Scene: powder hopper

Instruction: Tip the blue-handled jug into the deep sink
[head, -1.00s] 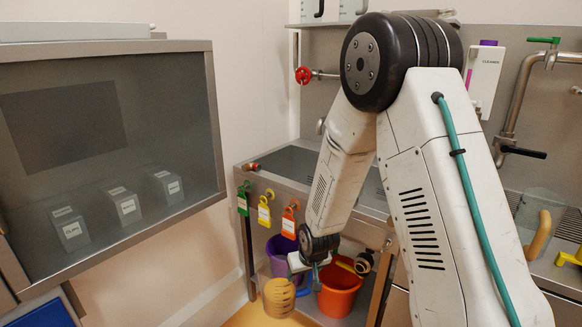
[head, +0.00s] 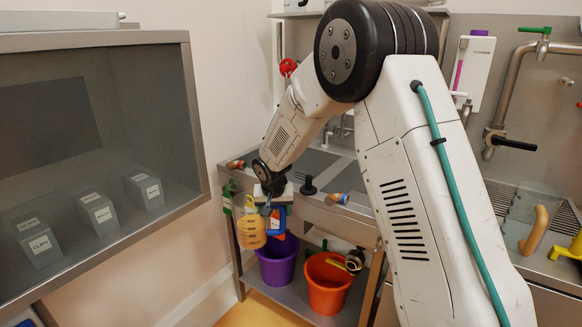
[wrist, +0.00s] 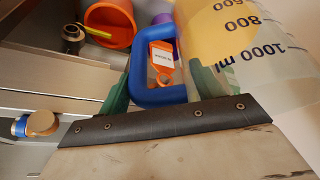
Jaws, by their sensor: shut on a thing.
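The jug (head: 250,229) is see-through with measuring marks and yellow contents, and it hangs roughly upright. Its blue handle (head: 279,222) is in my gripper (head: 273,200), which is shut on it. In the wrist view the jug (wrist: 238,40) fills the upper right, and the blue handle (wrist: 158,97) lies just past the dark gripper edge. The jug is at the front left of the steel sink unit (head: 345,210), outside it, near its front edge. The basin behind that edge is partly hidden by my arm.
A purple bucket (head: 277,264) and an orange bucket (head: 328,285) stand on the low shelf below.

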